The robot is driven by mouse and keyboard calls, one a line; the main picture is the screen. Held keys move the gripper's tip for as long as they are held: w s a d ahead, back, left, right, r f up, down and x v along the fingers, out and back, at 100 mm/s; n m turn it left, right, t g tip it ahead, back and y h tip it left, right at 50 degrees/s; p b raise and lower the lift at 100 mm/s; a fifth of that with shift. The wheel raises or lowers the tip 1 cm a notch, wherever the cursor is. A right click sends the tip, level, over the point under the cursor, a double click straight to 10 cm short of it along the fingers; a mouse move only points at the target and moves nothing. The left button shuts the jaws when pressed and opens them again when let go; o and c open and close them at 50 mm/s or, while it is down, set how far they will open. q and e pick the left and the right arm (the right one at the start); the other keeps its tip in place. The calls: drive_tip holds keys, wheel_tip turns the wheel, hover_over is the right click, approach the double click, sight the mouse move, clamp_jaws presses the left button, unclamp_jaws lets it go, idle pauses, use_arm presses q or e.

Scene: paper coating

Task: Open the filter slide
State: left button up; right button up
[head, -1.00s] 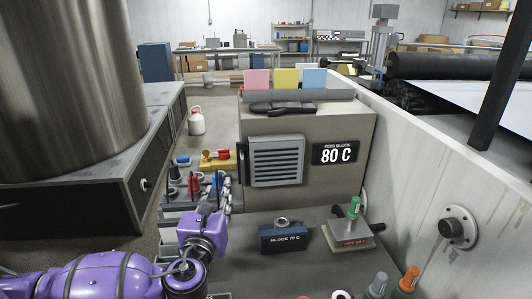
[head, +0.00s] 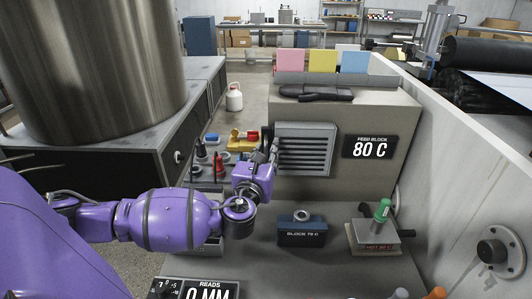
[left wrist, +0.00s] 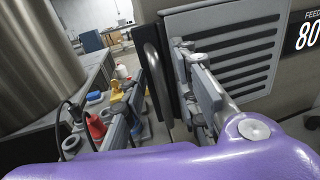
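The filter slide appears to be the grey louvred panel (head: 305,148) on the front of the beige feed block, seated flush as far as I can see. My left gripper (head: 264,160) is at this handle. In the left wrist view its fingers (left wrist: 163,100) are apart, one on each side of the black bar. I cannot tell whether they touch it. My right gripper is not in view.
A blue block (head: 302,232) and a hot plate with a green-topped tool (head: 381,212) stand on the bench below. A yellow fixture (head: 241,140) and several tools stand left of the feed block. Pink, yellow and blue sheets (head: 323,60) stand on top.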

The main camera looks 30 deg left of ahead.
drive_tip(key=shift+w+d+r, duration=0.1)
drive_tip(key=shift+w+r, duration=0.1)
use_arm(q)
clamp_jaws()
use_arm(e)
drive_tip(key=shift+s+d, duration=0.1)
use_arm(q)
drive_tip(key=shift+w+a, duration=0.1)
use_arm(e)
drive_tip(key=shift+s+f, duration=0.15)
